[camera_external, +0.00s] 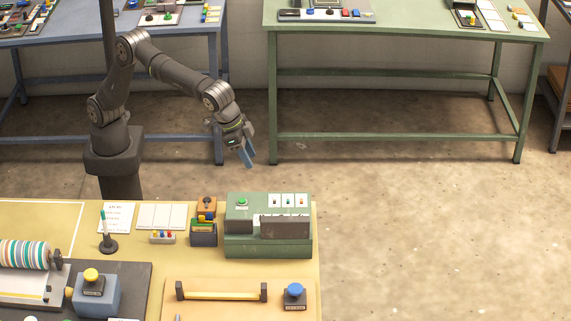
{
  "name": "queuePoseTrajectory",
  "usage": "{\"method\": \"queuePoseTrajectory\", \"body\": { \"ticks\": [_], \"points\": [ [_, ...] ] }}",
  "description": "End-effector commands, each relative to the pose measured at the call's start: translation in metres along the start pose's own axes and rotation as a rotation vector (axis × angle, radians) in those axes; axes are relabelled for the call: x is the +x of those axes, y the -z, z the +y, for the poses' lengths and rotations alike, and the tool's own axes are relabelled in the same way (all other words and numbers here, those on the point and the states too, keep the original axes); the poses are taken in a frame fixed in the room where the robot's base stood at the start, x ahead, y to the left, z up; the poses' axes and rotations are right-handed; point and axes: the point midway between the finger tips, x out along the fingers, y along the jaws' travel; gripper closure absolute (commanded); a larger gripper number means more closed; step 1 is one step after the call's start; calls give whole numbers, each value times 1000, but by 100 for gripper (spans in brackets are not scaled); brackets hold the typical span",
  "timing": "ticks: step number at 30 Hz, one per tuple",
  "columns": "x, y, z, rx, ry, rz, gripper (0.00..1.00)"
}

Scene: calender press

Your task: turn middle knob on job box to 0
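A green box (235,245) stands at the back right of the near yellow table. No label confirms that this is the job box. My gripper (248,160) hangs in the air above and behind the box, pointing down, clear of it. Its blue-grey fingers look close together and hold nothing visible; the gap between them cannot be made out.
A dark card holder (203,234) and a small orange-brown block (206,206) stand left of the green box. A blue knob (294,291) and a yellow bar (222,295) are in front. A pen stand (108,244) is further left. Open floor lies to the right.

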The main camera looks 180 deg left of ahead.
Motion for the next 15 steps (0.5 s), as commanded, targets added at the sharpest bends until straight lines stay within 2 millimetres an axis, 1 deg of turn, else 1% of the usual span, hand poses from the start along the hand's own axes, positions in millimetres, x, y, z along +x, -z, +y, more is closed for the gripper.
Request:
{"method": "queuePoseTrajectory", "body": {
  "ticks": [1,6,12,15],
  "points": [
    [8,1,-7,54,-21,-10,63],
    [34,4,-26,279,-116,-20,63],
    [52,6,-41,462,-195,4,63],
    [56,7,-45,504,-212,14,63]
  ]
}}
